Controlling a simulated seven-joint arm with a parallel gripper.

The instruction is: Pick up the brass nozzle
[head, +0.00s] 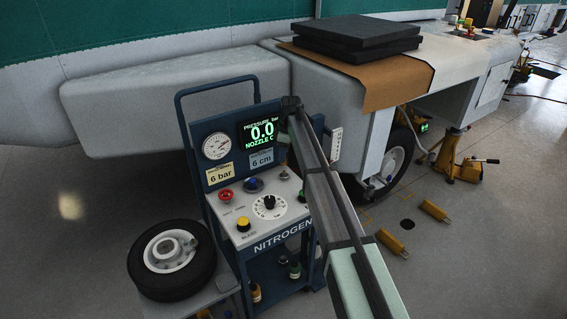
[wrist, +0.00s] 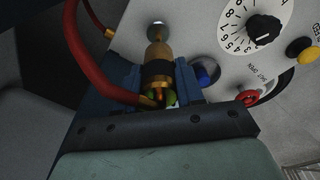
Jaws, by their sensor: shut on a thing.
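The brass nozzle (wrist: 158,50) is in the wrist view, between the two blue fingers of my gripper (wrist: 159,78). The fingers are shut on it around its dark band. Its narrow tip points to the top of the picture, close to a round hole in the pale panel (wrist: 204,30). I cannot tell whether the tip touches the hole. A red hose (wrist: 78,48) loops beside the left finger and runs to the nozzle's near end. In the head view my arm crosses the nitrogen cart (head: 285,244), and I cannot make out the gripper or nozzle there.
The cart panel carries a dial (head: 268,206), a red knob (head: 226,195) and a yellow knob (head: 243,224). The cart display reads 0.0 bar, nozzle C. A wheel (head: 172,260) lies left of the cart. Yellow chocks (head: 392,242) lie on the floor to the right.

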